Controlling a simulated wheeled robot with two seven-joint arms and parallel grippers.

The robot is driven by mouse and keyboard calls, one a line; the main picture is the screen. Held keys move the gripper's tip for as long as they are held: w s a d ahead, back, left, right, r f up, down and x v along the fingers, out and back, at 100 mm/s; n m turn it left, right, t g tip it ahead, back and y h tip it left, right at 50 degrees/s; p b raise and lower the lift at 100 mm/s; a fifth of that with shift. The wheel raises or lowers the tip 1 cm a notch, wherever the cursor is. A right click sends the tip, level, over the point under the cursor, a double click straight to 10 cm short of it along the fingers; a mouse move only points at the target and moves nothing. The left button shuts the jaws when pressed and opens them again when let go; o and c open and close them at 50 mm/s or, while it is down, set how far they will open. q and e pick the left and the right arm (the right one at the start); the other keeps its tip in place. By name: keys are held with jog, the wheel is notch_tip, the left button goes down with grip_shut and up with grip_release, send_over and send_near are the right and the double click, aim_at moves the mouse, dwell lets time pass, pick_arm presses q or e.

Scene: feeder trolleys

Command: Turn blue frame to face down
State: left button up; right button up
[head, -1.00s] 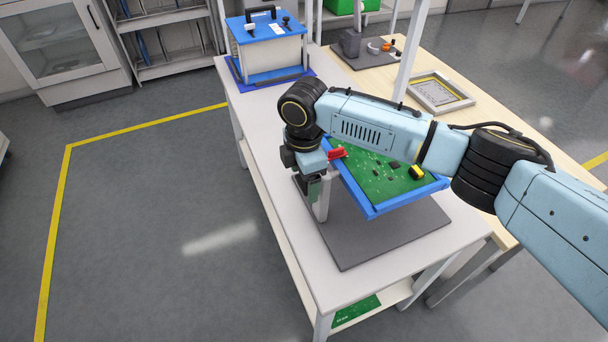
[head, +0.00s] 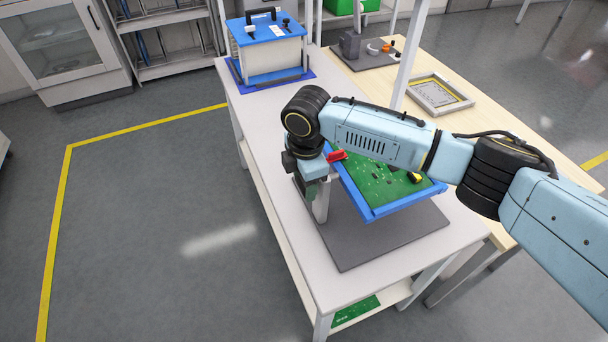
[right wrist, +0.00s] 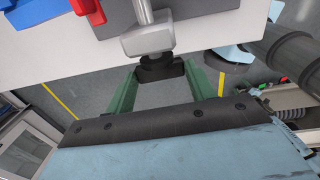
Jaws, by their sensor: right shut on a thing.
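The blue frame (head: 405,205) holds a green circuit board (head: 375,185) and sits tilted above a dark grey base plate (head: 385,240) on the white table. The board side is visible, partly covered by my right arm. A red clip (head: 337,156) is at the frame's left edge. My right gripper (head: 312,190) is at the left side of the frame, by its light post (head: 321,203). In the right wrist view my right gripper (right wrist: 161,82) is shut on a black knob (right wrist: 160,68) at the end of a grey block (right wrist: 147,38). My left gripper is out of view.
A blue-topped box (head: 268,45) stands at the table's far end. A wooden table (head: 440,65) adjoins on the right, bearing a grey tray (head: 438,94). A pale upright post (head: 408,50) rises behind my arm. The floor to the left is clear.

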jog(key=shift+s+d+r+t+y+p, duration=0.1)
jog(key=shift+s+t+y+p, duration=0.2)
jog(key=shift+t+p, duration=0.75)
jog(key=shift+s+t+p, duration=0.15)
jog(key=shift+t+p, duration=0.3)
jog(key=shift+p, duration=0.45)
jog(key=shift+s+d+f+t+y+p, duration=0.1)
jog(key=shift+s+f+t+y+p, duration=0.1)
jog(key=shift+t+y+p, duration=0.3)
jog(key=shift+s+d+f+t+y+p, duration=0.1)
jog(key=shift+f+t+p, duration=0.1)
jog(key=shift+t, duration=0.8)
jog(key=o, duration=1.4)
jog(key=shift+r, duration=0.1)
jog(key=p+v, duration=0.1)
jog(key=v, duration=1.2)
